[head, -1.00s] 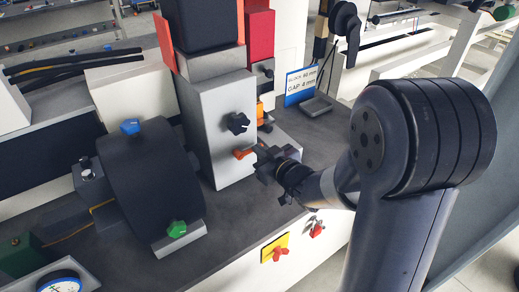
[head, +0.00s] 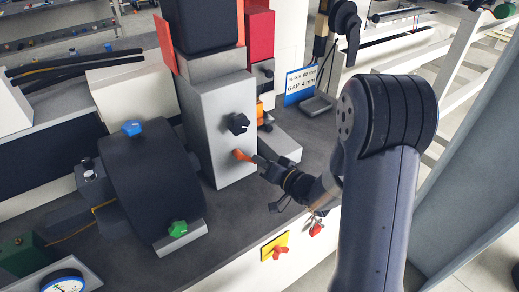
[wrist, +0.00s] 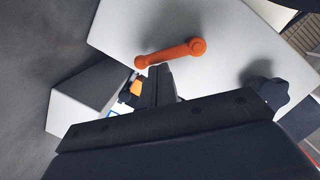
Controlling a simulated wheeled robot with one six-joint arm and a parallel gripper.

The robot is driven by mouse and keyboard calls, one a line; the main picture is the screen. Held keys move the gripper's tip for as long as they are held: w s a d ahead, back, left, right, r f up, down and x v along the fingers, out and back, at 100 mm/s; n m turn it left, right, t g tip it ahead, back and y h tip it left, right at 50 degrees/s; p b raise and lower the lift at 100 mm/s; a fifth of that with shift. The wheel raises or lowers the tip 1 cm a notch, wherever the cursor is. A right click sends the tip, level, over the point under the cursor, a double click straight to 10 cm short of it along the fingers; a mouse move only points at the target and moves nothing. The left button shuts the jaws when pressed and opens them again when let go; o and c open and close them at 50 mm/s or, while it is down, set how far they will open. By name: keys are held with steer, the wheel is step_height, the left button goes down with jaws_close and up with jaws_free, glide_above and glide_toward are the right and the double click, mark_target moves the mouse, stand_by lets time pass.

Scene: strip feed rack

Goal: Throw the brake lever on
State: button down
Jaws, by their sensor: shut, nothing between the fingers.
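The brake lever appears to be the orange lever (head: 243,155) on the front face of the light grey block (head: 220,115), below a black knob (head: 238,124). In the wrist view the orange lever (wrist: 172,53) shows whole, with its round hub at right and its free end at left. My gripper (head: 258,160) is shut and empty, right beside the lever's free end. In the wrist view its fingers (wrist: 160,72) come up just below the lever's arm; I cannot tell whether they touch it.
A red knob on a yellow plate (head: 268,254) and another red knob (head: 316,230) sit on the bench front below my arm. The dark drum (head: 150,180) stands left of the block. A blue-and-white sign (head: 300,85) stands behind.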

steer(key=m, duration=0.1)
steer(key=f+m, duration=0.1)
steer(key=m, duration=0.1)
steer(key=a+f+m+y, duration=0.1)
steer(key=shift+s+f+m+b, duration=0.1)
steer(key=shift+s+m+b, duration=0.25)
steer(key=shift+m+b, duration=0.05)
steer(key=shift+s+a+f+m+y, duration=0.25)
steer(key=shift+a+m+y, duration=0.1)
steer(key=shift+m, duration=0.55)
steer(key=shift+a+b, duration=0.15)
steer(key=shift+b, duration=0.25)
steer(key=shift+s+a, duration=0.1)
steer(key=shift+s, duration=0.05)
